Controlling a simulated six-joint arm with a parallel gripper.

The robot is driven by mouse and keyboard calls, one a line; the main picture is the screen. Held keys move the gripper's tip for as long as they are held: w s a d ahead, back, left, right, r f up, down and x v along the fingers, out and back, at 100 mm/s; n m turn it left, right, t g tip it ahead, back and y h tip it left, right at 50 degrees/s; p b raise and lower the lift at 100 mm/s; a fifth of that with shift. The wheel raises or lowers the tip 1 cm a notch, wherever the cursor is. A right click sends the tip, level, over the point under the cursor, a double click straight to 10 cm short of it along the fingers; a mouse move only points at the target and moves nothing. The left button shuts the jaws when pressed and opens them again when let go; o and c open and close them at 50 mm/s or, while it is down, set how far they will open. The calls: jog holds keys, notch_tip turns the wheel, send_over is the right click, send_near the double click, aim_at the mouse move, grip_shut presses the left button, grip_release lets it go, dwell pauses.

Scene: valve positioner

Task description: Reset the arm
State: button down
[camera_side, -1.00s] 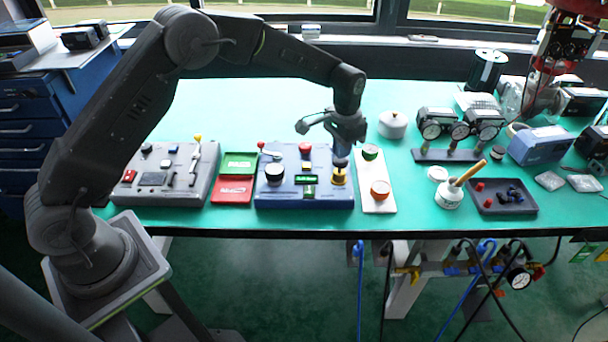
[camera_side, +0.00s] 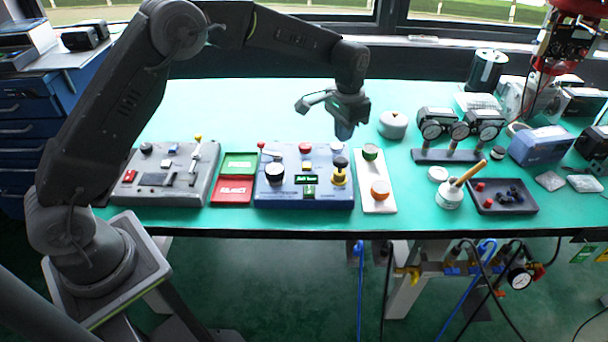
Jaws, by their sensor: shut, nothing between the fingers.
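My gripper (camera_side: 344,131) is shut and empty. It hangs in the air above the back right of the blue control panel (camera_side: 268,194) and touches nothing that I can see. The panel has a large black knob (camera_side: 274,173), a red button (camera_side: 305,147), a small green-lit display (camera_side: 307,179) and a black-topped knob on a yellow base (camera_side: 340,171). My gripper is above and behind that black-topped knob, clear of it. My arm reaches up from the left and across to the panel.
A grey panel (camera_side: 128,190) with a yellow-tipped lever stands left, beside green (camera_side: 240,163) and red (camera_side: 232,190) trays. A white plate (camera_side: 378,203) with green and orange knobs lies right. Gauges (camera_side: 461,131), a brush pot (camera_side: 449,197) and a dark tray (camera_side: 488,209) stand further right.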

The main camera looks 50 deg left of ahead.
jog(key=s+a+r+n+t, duration=0.1)
jog(key=s+a+r+t, duration=0.2)
jog(key=s+r, duration=1.25)
jog(key=s+a+n+t, duration=0.1)
jog(key=s+n+t, duration=0.1)
jog(key=s, duration=1.6)
jog(key=shift+a+f+t, duration=0.3)
jog(key=shift+a+f, duration=0.1)
